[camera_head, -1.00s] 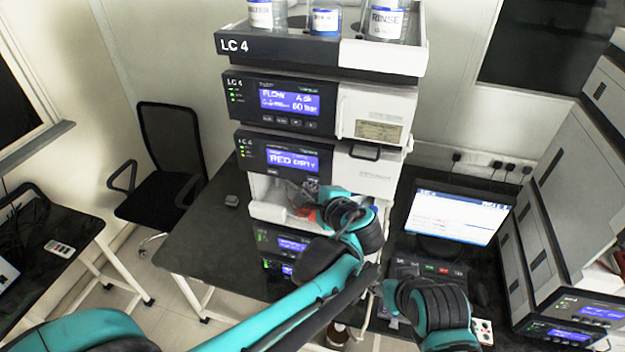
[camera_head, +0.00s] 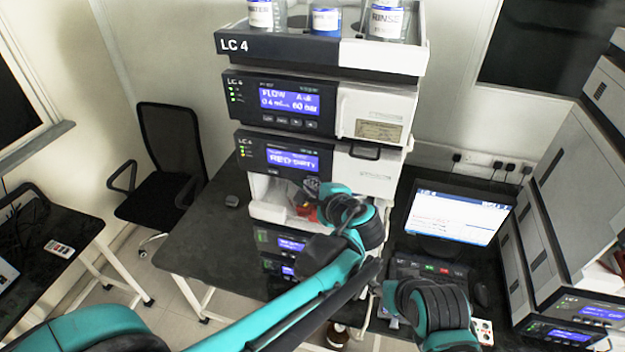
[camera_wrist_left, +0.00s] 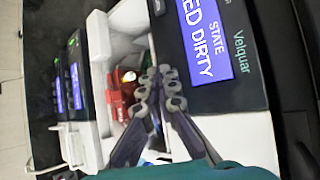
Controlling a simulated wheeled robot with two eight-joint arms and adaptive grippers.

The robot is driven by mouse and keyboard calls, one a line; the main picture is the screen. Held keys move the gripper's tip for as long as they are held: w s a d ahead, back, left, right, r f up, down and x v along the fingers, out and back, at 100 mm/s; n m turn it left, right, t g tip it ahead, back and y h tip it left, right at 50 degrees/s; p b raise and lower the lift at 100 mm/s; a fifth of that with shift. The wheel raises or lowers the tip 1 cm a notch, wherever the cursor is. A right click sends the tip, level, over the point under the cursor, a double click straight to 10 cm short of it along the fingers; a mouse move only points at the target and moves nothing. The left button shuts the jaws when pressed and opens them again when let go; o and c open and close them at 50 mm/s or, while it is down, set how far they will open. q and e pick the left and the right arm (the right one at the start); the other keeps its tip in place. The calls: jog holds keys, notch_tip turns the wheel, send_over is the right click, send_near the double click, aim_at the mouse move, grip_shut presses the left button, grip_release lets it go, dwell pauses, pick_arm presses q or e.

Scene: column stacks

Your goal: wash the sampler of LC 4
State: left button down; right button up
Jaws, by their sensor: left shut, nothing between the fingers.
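The LC 4 stack stands on the dark bench. Its sampler (camera_head: 280,155) has a blue display whose second word is hard to read in the head view; the left wrist view shows the display (camera_wrist_left: 205,40) with "STATE" and "DIRTY". Below it is an open white bay with red parts (camera_wrist_left: 122,88) inside; they also show in the head view (camera_head: 304,209). My left gripper (camera_wrist_left: 163,72) is shut and empty, its fingertips in front of the bay beside the red parts. In the head view its fingers (camera_head: 312,188) are small and partly hidden by my wrist. My right gripper's fingers cannot be made out at the lower right.
Bottles stand on the top tray (camera_head: 350,55), one labelled RINSE (camera_head: 385,20). The pump module (camera_head: 290,103) is above the sampler. A monitor (camera_head: 458,222) and keyboard (camera_head: 430,270) are to the right, another stack (camera_head: 570,190) at far right. Bench left of the stack is mostly clear.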

pick_arm(q)
jog(key=shift+w+d, duration=0.15)
jog(key=shift+w, duration=0.25)
dwell(0.3)
jog(key=shift+s, duration=0.1)
jog(key=shift+s+a, duration=0.25)
jog(key=shift+s, duration=0.5)
jog(key=s, duration=0.1)
jog(key=s+a, duration=0.1)
jog(key=s, duration=0.2)
jog(key=shift+s+a, duration=0.25)
jog(key=shift+s, duration=0.1)
dwell(0.7)
